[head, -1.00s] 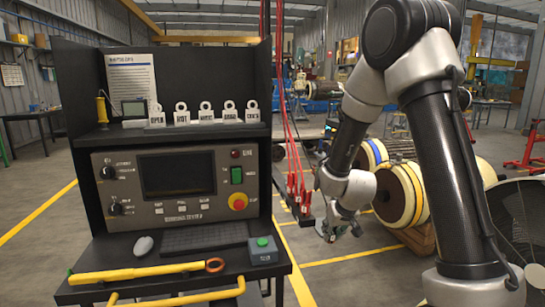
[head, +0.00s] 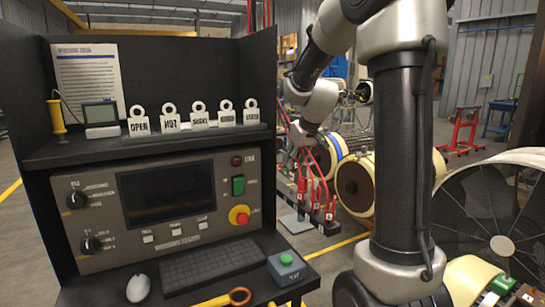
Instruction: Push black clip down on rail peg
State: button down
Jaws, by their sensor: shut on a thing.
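My gripper (head: 296,153) is small and far off in the head view, above the left part of the rail. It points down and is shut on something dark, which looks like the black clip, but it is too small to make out. The rail peg is too small to tell apart from the clips, and I cannot tell whether the held thing touches it.
The black console (head: 150,205) with a shelf of white tags (head: 198,117) fills the left. A cream rotor (head: 372,185) lies right behind the rail. Red cables hang near my gripper.

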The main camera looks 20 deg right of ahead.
jog(key=shift+w+a, duration=0.3)
jog(key=shift+a, duration=0.05)
jog(key=shift+f, duration=3.6)
jog(key=shift+f, duration=0.45)
jog(key=c, duration=1.1)
grip_release()
jog(key=shift+c, duration=0.2)
jog(key=v, duration=1.2)
jog(key=s+a, duration=0.3)
jog(key=s, duration=0.9)
jog(key=s+a+g, duration=0.1)
jog(key=s+a, duration=0.3)
jog(key=s, duration=0.8)
jog(key=shift+s+a+g, duration=0.2)
jog(key=shift+s+g, duration=0.1)
jog(key=shift+s, duration=0.1)
